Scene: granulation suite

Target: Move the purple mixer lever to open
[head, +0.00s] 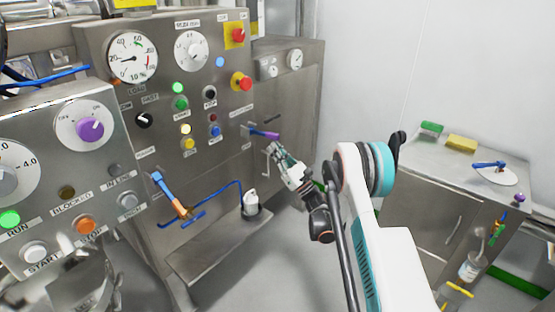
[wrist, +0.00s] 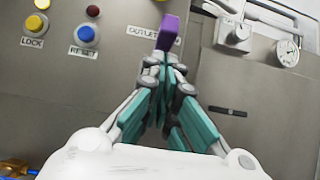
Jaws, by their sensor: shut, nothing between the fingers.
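A purple-handled lever (head: 264,134) sticks out to the right from the front of the steel control panel (head: 160,75), below the red and blue buttons. In the wrist view the purple handle (wrist: 168,32) rises just beyond the fingertips, beside a label that seems to start with "OUTLET". My gripper (head: 272,149) is just below and in front of the handle; in the wrist view its teal-padded fingers (wrist: 165,65) are closed together with nothing between them. The tips overlap the lever's lower part in that view, so I cannot tell whether they touch it.
An orange-and-blue lever (head: 168,193) and blue pipe (head: 215,195) project lower left. A purple round knob (head: 90,129) sits on the nearer left panel. Red emergency buttons (head: 242,82) are above. A steel cabinet (head: 425,190) stands right, with open floor between.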

